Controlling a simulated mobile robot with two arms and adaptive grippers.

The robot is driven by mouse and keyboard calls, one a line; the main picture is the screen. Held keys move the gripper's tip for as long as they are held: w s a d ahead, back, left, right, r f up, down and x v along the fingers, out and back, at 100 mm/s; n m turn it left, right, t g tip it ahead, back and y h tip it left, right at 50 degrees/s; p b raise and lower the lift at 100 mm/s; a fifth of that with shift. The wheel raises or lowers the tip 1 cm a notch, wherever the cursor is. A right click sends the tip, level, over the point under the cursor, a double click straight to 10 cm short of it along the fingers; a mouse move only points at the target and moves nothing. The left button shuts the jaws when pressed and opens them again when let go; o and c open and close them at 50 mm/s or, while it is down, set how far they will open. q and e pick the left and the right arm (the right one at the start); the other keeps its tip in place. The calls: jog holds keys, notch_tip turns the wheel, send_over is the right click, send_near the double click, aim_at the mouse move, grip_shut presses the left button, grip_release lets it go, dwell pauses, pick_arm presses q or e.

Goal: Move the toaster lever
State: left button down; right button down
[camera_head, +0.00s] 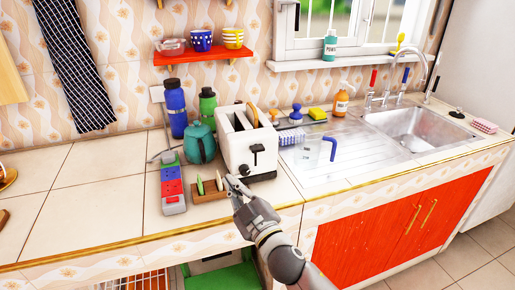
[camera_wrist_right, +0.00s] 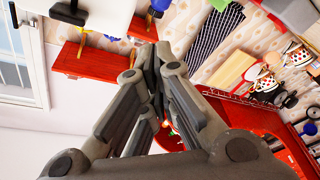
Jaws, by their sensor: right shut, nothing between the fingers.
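The white toaster (camera_head: 236,150) stands on the tiled counter with bread in its top slots. Its black lever (camera_head: 257,148) sits on the front face, above a dark knob (camera_head: 256,169). My right gripper (camera_head: 232,181) is shut and empty, low in front of the toaster's lower left front corner. Its tips are below and left of the lever and appear apart from it. In the right wrist view the shut fingers (camera_wrist_right: 152,62) fill the middle; a white body with a black part, probably the toaster (camera_wrist_right: 105,16), shows at the top. My left gripper is not in view.
A small wooden rack (camera_head: 209,191) with green-edged plates stands beside my right gripper.

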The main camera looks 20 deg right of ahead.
jog(key=a+r+n+y, duration=0.5)
jog(key=r+y, duration=0.1)
jog(key=r, duration=0.1)
jog(key=s+a+r+n+g+y+b, duration=0.1)
jog(key=s+a+r+n+g+y, duration=0.15)
jog(key=a+n+g, duration=0.65)
jog(key=s+a+r+n+g+y, duration=0.2)
jog(key=s+a+n+g+y, duration=0.3)
jog(key=n, duration=0.7)
jog(key=w+d+f+n+h, duration=0.3)
jog(key=w+d+f+h, duration=0.2)
jog(key=w+d+h, duration=0.35)
jog(key=w+d+r+m+t+h, duration=0.1)
jog(key=d+h, duration=0.3)
jog(key=d, duration=0.6)
jog(key=w+d+r+m+t+h+b, duration=0.1)
jog(key=d+r+h, duration=0.3)
jog(key=d, duration=0.6)
jog(key=shift+w+m+h, duration=0.5)
jog(key=shift+w+h, duration=0.3)
jog(key=shift+a+f, duration=0.1)
